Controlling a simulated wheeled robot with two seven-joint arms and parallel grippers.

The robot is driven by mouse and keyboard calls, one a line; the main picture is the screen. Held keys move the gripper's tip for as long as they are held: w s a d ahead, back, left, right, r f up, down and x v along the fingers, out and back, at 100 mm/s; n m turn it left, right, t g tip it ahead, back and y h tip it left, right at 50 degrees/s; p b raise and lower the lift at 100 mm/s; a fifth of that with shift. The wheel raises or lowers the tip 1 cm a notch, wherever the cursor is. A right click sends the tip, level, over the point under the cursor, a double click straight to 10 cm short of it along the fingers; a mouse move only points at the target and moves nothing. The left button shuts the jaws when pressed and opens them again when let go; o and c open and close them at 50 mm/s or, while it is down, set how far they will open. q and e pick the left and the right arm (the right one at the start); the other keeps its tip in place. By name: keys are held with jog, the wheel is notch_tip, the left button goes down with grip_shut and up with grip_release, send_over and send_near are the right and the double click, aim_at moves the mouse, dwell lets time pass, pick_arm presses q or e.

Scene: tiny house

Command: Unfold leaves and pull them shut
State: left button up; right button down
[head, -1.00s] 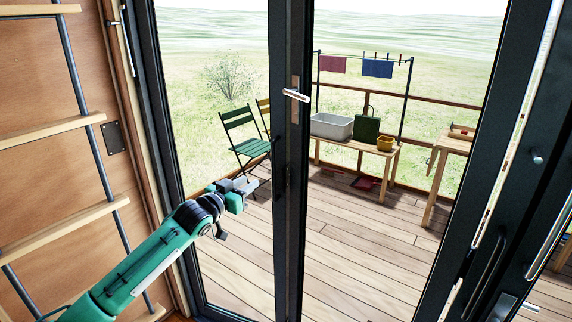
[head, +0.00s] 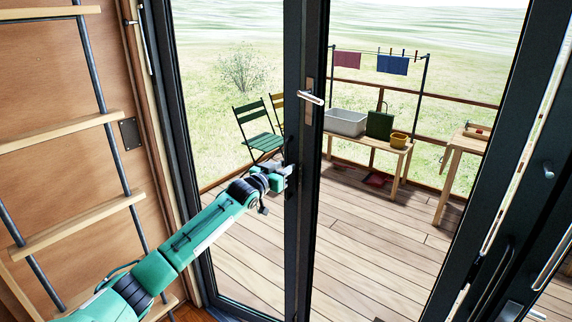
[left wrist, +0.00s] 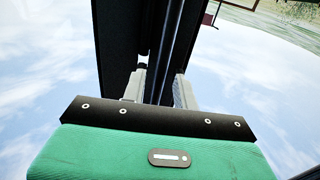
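A dark-framed glass folding leaf (head: 303,225) stands in front of me, with a silver lever handle (head: 311,97) on its upright stile. A slim dark pull (head: 289,150) sits lower on the stile's left side. Other folded dark leaves (head: 467,185) stand at the right, with a dark bow handle (head: 492,275). My left gripper (head: 287,170) is at the stile by the dark pull. In the left wrist view its fingers (left wrist: 158,90) are apart with a dark upright bar between them; contact is hard to tell. My right gripper is out of view.
A wooden ladder (head: 62,133) leans at the left wall. Beyond the glass lie a plank deck (head: 375,240), a green folding chair (head: 262,140), a bench (head: 400,152) with a grey tub (head: 345,123), and a clothes rack (head: 425,90).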

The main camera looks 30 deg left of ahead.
pick_arm(q)
jog(key=shift+w, duration=0.7)
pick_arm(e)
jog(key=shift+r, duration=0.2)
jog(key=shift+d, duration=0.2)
pick_arm(q)
grip_shut()
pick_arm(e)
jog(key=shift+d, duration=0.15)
pick_arm(q)
jog(key=shift+s, duration=0.1)
